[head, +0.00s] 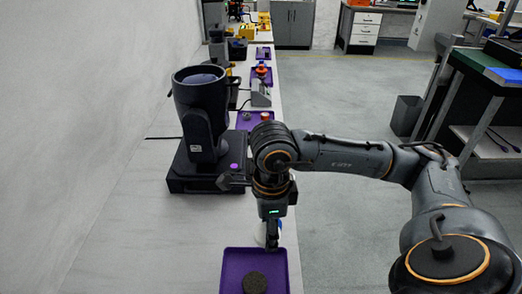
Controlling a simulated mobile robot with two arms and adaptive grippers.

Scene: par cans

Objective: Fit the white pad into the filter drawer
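A black par can (202,112) stands tilted upward on a black base (190,180) on the left bench. I cannot make out its filter drawer clearly. My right gripper (272,243) points down over the bench's right edge, just beyond the purple tray (228,263). A small white object (261,233) shows partly behind its fingers. I cannot tell whether it is the white pad, or whether the gripper holds it. The fingers are seen edge-on, so their opening is hidden. My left gripper is out of view.
A dark round disc (255,283) lies in the near purple tray. Farther along the bench stand more purple trays, a grey device (261,94) and yellow items (238,48). A wall bounds the bench on the left. The bench left of the near tray is clear.

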